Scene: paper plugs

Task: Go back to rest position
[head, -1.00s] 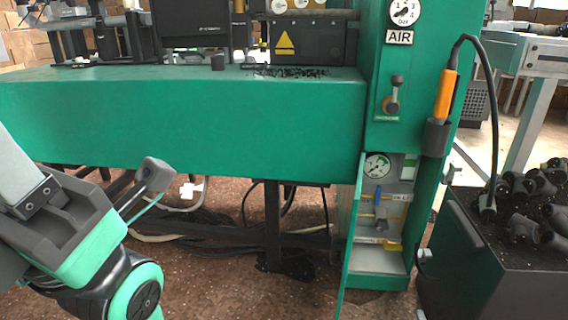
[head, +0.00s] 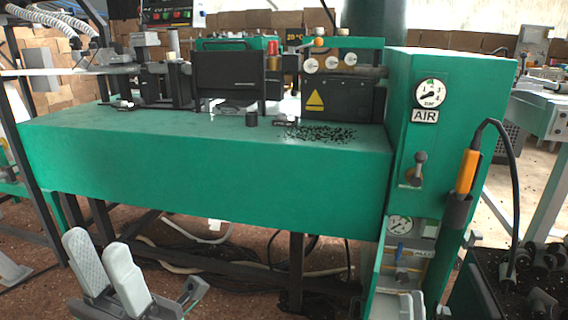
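My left gripper (head: 97,245) shows at the lower left in the head view, in front of the green machine bench and below its top. Its two grey pads point up, with a narrow gap between them and nothing seen in it. The lower part of the gripper is cut off by the bottom edge. My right gripper is not in view.
The green bench (head: 210,175) spans the middle, with black granules (head: 322,133) and a small black cylinder (head: 252,119) on top. A green air cabinet (head: 405,150) with an orange-handled tool (head: 467,172) stands right. A black bin (head: 490,290) with dark parts is at lower right.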

